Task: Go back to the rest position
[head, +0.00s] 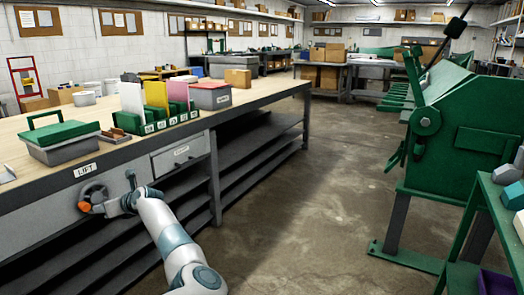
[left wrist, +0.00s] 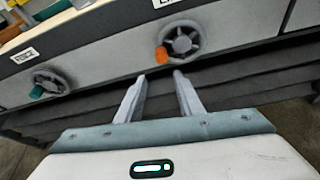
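My left gripper (head: 112,206) is at the front of the workbench, beside a grey handwheel (head: 97,193) with an orange knob (head: 84,206). The wheel is under a "LIFT" label (head: 85,170). In the left wrist view my left gripper (left wrist: 159,77) has its two fingers spread with nothing between them. The handwheel (left wrist: 185,42) and its orange knob (left wrist: 161,54) lie just beyond the fingertips, and I cannot tell if they touch. My right gripper is in neither view.
The workbench (head: 263,92) runs along the left, carrying a green-lidded box (head: 62,140) and upright coloured folders (head: 155,98). A second wheel (left wrist: 52,82) with a green knob shows in the left wrist view. A green machine (head: 450,120) stands right; the floor (head: 310,200) between is clear.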

